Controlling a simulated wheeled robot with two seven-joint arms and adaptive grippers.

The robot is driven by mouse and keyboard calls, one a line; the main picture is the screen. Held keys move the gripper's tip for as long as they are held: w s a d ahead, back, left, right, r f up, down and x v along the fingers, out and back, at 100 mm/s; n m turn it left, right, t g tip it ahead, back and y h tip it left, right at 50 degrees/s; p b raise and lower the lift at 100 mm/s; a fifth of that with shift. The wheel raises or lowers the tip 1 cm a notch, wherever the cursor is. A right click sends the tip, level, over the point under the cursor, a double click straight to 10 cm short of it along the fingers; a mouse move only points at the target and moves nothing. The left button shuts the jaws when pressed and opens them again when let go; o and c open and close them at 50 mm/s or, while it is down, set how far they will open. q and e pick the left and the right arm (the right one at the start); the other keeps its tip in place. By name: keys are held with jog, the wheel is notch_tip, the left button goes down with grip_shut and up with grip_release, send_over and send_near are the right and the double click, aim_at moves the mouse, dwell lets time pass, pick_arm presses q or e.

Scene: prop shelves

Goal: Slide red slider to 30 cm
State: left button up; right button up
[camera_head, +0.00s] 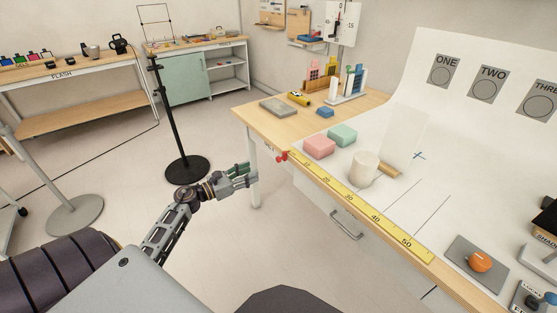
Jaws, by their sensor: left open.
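A yellow ruler (355,203) with black numbers runs along the front edge of the wooden table, with its low end at the far left and 50 near the right end. The small red slider (282,156) sits at the ruler's far left end, by the low numbers. My left gripper (254,175) is open and empty, its fingers pointing right, in front of the table's left corner. In the picture it is left of and a little below the slider, apart from it. My right gripper is not in view.
Pink (319,146) and green (342,134) blocks and a white cylinder (364,168) stand behind the ruler. A drawer handle (346,226) juts from the table front. A black stand (187,168) is on the floor at left. The floor before the table is clear.

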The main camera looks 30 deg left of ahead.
aim_at(277, 160)
pick_arm(q)
jog(key=shift+w, duration=0.1)
jog(key=shift+x, duration=6.75)
jog(key=shift+d, duration=0.1)
grip_shut()
